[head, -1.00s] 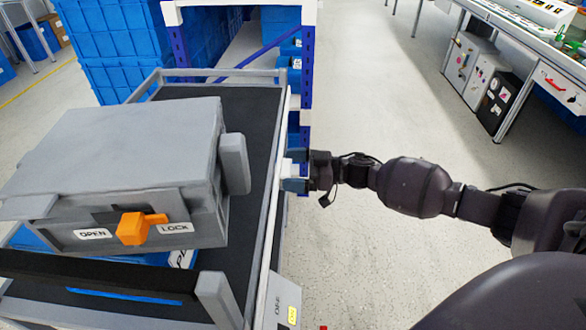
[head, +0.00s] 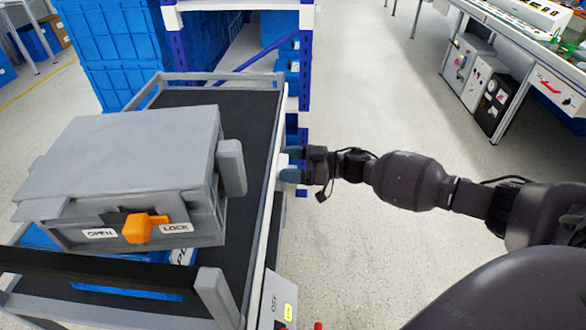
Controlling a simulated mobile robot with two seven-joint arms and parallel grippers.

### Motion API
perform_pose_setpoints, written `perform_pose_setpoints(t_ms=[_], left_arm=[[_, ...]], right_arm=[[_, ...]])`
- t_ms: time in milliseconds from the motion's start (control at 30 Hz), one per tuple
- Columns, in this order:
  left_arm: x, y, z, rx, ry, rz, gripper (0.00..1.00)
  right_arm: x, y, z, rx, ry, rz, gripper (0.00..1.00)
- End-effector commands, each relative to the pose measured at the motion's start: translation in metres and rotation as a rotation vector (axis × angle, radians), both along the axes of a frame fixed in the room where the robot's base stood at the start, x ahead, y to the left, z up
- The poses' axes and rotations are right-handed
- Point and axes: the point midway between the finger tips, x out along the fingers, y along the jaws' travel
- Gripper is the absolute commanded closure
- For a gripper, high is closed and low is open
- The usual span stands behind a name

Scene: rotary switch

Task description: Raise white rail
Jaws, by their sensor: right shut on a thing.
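The white rail (head: 268,215) runs along the right side of the grey cart (head: 232,284). My right gripper (head: 288,166) reaches in from the right and is shut on the white rail at about its middle; the fingers partly hide the rail there. My left gripper is not in view.
A grey box (head: 125,165) with an orange rotary switch (head: 141,228) between OPEN and LOCK labels sits on the cart. A black bar (head: 90,268) crosses the cart's front. A blue-and-white shelf (head: 305,60) stands behind. Open floor (head: 390,270) lies right.

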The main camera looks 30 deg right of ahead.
Motion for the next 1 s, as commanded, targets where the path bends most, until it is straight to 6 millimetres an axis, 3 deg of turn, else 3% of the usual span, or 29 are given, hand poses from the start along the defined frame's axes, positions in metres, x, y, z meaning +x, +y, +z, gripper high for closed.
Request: perform_pose_setpoints(t_ms=[33, 200, 667, 700, 833, 1000], left_arm=[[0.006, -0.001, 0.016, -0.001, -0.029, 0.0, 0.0], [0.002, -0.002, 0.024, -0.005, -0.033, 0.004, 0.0], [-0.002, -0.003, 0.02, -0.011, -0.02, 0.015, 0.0], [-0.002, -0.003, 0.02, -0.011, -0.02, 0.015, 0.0], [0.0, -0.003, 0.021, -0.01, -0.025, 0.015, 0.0], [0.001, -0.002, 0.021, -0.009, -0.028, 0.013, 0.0]], right_arm=[[0.003, 0.0, 0.027, 0.003, -0.022, 0.001, 0.68], [0.002, 0.0, 0.046, 0.002, -0.019, 0.0, 0.68], [0.002, -0.001, 0.049, 0.005, -0.01, 0.0, 0.68], [0.002, -0.001, 0.049, 0.004, -0.011, 0.0, 0.2], [0.002, 0.0, 0.047, 0.003, -0.009, 0.0, 0.0], [0.001, 0.0, 0.045, 0.002, -0.007, -0.001, 0.0]])
